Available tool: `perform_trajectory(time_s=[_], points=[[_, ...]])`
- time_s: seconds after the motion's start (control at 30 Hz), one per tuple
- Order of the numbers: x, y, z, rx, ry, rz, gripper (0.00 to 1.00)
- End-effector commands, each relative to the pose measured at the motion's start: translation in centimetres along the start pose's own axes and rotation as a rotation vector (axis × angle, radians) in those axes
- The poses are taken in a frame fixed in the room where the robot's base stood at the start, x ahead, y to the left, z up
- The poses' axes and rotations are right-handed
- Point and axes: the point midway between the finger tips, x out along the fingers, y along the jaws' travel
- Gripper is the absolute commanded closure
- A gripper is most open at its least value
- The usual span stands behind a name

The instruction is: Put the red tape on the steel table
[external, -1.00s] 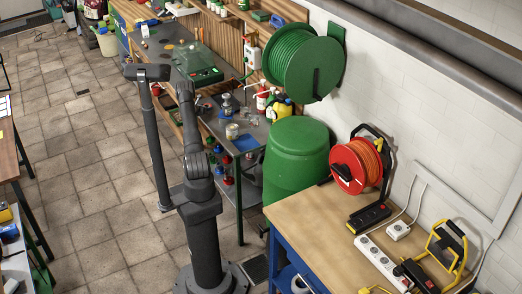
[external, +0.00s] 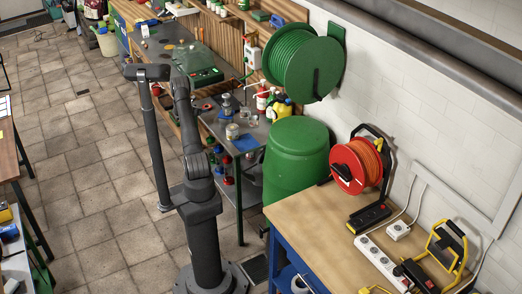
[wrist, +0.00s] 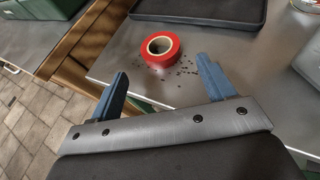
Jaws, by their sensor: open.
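The red tape (wrist: 160,50) is a roll with a pale core, lying flat on a grey metal-looking tabletop (wrist: 120,65) in the wrist view. Small dark bits lie around it. My gripper (wrist: 161,67) is open, with its two blue fingers spread wide. The tape shows beyond and between the fingertips, with nothing held. In the external view my arm hides the gripper. I cannot tell for sure which grey top is the steel table; a second one shows at the left of the wrist view (wrist: 30,45).
A dark tray (wrist: 200,8) lies behind the tape. A wooden strip (wrist: 85,40) and a gap separate the two tops. Glass jars (external: 232,131) and bottles stand on the shelved table in the external view. A green barrel (external: 296,165) is to its right.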

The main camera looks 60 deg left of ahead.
Motion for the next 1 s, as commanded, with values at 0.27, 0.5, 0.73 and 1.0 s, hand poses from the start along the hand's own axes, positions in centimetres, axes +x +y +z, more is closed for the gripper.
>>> perform_trajectory(time_s=[0.27,0.5,0.73,1.0], points=[[-4.8,0.1,0.0,0.000,0.000,0.001,0.25],[-5.8,0.0,0.0,0.000,0.000,0.000,0.25],[-5.7,0.0,0.0,0.000,0.000,0.000,0.25],[-3.3,-0.1,-0.1,0.001,0.001,-0.003,0.25]])
